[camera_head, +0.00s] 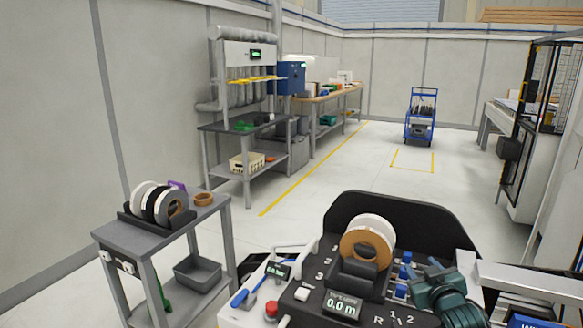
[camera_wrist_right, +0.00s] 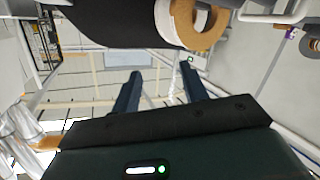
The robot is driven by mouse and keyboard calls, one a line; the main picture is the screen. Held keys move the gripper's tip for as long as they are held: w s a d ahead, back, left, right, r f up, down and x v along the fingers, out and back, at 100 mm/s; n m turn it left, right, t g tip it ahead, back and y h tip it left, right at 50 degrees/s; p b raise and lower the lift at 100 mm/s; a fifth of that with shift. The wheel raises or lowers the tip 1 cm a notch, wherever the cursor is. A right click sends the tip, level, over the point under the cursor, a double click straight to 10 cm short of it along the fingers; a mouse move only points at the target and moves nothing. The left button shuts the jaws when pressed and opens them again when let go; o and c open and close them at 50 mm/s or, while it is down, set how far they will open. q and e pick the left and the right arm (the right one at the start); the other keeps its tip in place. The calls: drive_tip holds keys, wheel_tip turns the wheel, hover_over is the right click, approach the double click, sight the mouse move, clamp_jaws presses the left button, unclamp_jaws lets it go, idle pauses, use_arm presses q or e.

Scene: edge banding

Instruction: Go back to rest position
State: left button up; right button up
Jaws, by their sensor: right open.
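My right gripper (camera_head: 428,268) is dark teal and stands at the lower right of the head view, over the right side of the edge banding machine (camera_head: 375,205). In the right wrist view its two fingers (camera_wrist_right: 160,70) are spread apart with nothing between them. A white and tan banding roll (camera_head: 367,242) sits on the machine, left of the gripper and apart from it. The roll also shows at the top of the wrist view (camera_wrist_right: 207,22). My left gripper is not in view.
A grey cart (camera_head: 110,237) at left holds several rolls (camera_head: 158,203), a tan ring (camera_head: 204,199) and a grey bin (camera_head: 198,272). A workbench (camera_head: 215,127) stands along the wall. A blue trolley (camera_head: 421,116) is farther back. The middle floor is clear.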

drive_tip(key=shift+g+y, duration=0.7)
drive_tip(key=s+a+f, duration=0.1)
drive_tip(key=s+f, duration=0.1)
drive_tip(key=s+a+f, duration=0.2)
drive_tip(key=f, duration=0.1)
drive_tip(key=s+a+f, duration=0.1)
drive_tip(key=s+f, duration=0.1)
drive_tip(key=s, duration=0.1)
drive_tip(key=shift+a+f, duration=0.35)
drive_tip(key=shift+f, duration=0.05)
drive_tip(key=s+a+f+g+y, duration=0.1)
drive_tip(key=s+a+f, duration=0.2)
drive_tip(key=s, duration=0.6)
drive_tip(key=s+a+f+g, duration=0.1)
drive_tip(key=s+a+f, duration=0.2)
drive_tip(key=s, duration=0.6)
drive_tip(key=s+a+f+g+y, duration=0.1)
drive_tip(key=s+a+f, duration=0.3)
drive_tip(key=s, duration=0.5)
drive_tip(key=shift+s+a+g+y, duration=0.3)
drive_tip(key=shift+s+a+g, duration=0.15)
drive_tip(key=shift+a, duration=0.55)
drive_tip(key=shift+w, duration=0.1)
drive_tip(key=shift+c, duration=0.6)
drive_tip(key=shift+d, duration=0.15)
drive_tip(key=shift+c, duration=0.2)
